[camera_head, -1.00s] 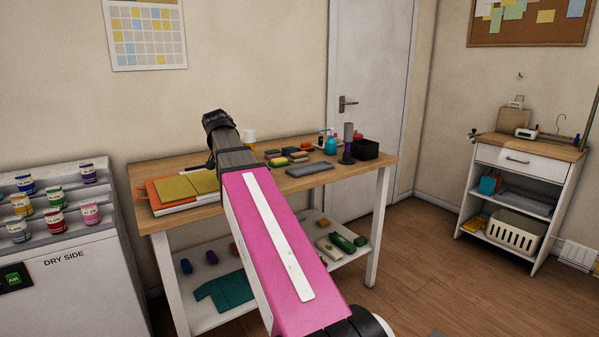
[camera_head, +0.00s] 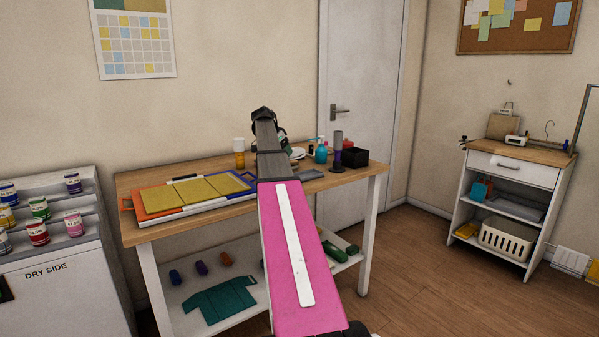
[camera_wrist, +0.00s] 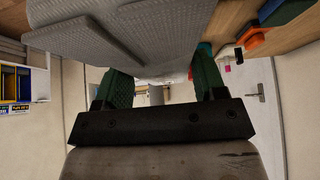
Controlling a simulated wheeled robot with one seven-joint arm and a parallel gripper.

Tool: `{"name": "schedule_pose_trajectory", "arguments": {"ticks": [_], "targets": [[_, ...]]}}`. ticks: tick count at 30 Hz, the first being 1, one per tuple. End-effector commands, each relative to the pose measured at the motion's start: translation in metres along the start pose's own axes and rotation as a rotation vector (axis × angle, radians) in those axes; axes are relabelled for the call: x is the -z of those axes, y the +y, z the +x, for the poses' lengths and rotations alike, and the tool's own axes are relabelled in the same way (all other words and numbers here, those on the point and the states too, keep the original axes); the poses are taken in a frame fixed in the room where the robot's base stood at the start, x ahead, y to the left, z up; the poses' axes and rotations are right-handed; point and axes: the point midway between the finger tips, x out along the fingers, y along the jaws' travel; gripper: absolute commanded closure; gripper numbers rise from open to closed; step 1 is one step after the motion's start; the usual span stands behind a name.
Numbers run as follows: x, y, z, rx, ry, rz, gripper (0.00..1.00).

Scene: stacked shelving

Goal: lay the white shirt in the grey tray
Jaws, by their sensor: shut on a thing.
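My gripper (camera_wrist: 165,74) shows its two green fingers in the wrist view, closed on a pale, textured cloth. I take this cloth to be the white shirt (camera_wrist: 165,35); it spreads across the top of that view, with its far parts out of frame. In the head view my arm hides most of the gripper, above the back of the wooden table. A grey, tray-like thing (camera_head: 518,206) lies on the middle shelf of the white cabinet at the right, well away from the gripper. Its inside cannot be made out.
The wooden table (camera_head: 160,234) carries yellow sheets (camera_head: 197,190), bottles (camera_head: 321,151) and a black box (camera_head: 369,156). A teal shirt (camera_head: 220,300) lies on its lower shelf. The cabinet (camera_head: 511,172) also holds a cream basket (camera_head: 505,243). Floor between table and cabinet is clear.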

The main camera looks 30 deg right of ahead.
Motion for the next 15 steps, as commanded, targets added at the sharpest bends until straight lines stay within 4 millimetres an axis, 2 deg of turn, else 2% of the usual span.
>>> {"name": "schedule_pose_trajectory", "arguments": {"ticks": [1, 6, 10, 15], "targets": [[0.003, 0.009, 0.011, -0.001, 0.0, 0.002, 0.65], [0.014, 0.029, 0.041, -0.001, 0.0, 0.001, 0.65], [0.02, 0.039, 0.057, 0.0, 0.0, 0.0, 0.65], [0.023, 0.044, 0.067, 0.001, 0.0, -0.001, 0.65]]}}
